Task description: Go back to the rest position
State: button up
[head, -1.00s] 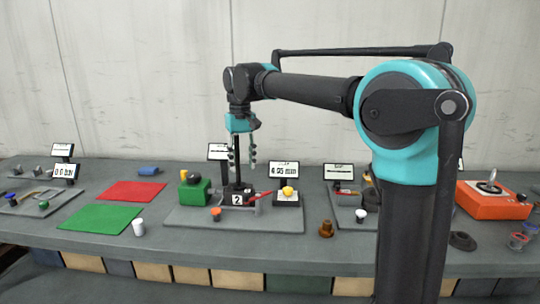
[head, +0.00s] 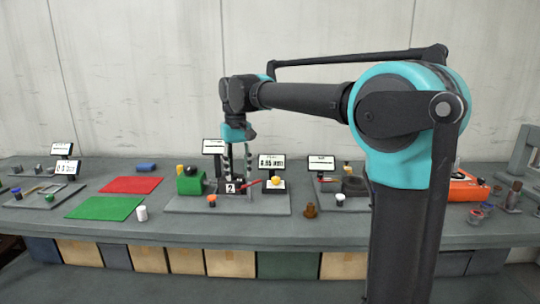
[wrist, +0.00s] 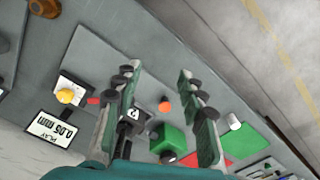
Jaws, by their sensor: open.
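My gripper (head: 237,178) hangs fingers-down in front of or above the screw jack station. Its two fingers are apart with nothing between them, as the wrist view (wrist: 160,78) also shows. A black jack marked "2" (head: 231,188) stands on a grey plate (head: 190,205), near the fingertips in the head view. A red bar (head: 251,183) sticks out to its right. A green block (head: 190,182) and an orange knob (head: 212,200) are on the same plate. A gauge display (head: 271,161), reading 0.05 mm in the wrist view (wrist: 52,128), stands behind a yellow button (head: 275,180).
A red mat (head: 132,185), a green mat (head: 104,208) and a white cup (head: 142,213) lie left of the plate. A brown piece (head: 311,210) stands to the right. An orange device (head: 466,190) is partly behind my arm. Other displays stand along the bench.

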jog(key=s+d+f+m+t, duration=0.1)
jog(key=s+d+f, duration=0.2)
jog(key=d+f, duration=0.55)
jog(key=s+d+f+m+t, duration=0.1)
jog(key=s+d+f+m, duration=0.15)
jog(key=d+f, duration=0.6)
jog(key=s+d+f+m+t, duration=0.1)
jog(key=s+d+f+t, duration=0.1)
jog(key=s+d+f, duration=0.9)
jog(key=shift+s+d+f, duration=0.25)
jog(key=shift+s+d, duration=0.35)
jog(key=shift+s, duration=0.65)
jog(key=shift+m, duration=0.25)
